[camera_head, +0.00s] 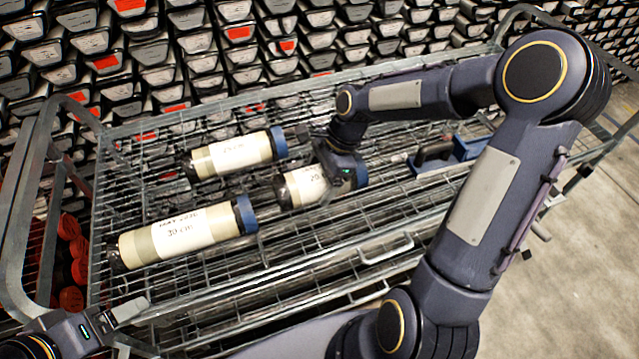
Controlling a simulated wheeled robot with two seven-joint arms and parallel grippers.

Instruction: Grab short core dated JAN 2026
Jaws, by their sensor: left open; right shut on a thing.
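Three cream core liners with blue end caps lie on the wire cart top. The core liner labelled "20" (302,187) is at the right and looks the shortest. My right gripper (325,178) is shut on it near its blue-capped end and partly covers its label. The back core liner (231,157) lies behind, its label too small to read surely. The front core liner labelled "30 cm" (185,233) is the longest; its date line is blurred. My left gripper (122,318) is open and empty at the lower left, apart from the cores.
The wire cart (290,255) has raised rails at both ends. A blue tray (463,151) with a dark tool sits at its right. Racks of stacked core boxes (190,45) stand behind. Red-capped items (70,255) lie at the left.

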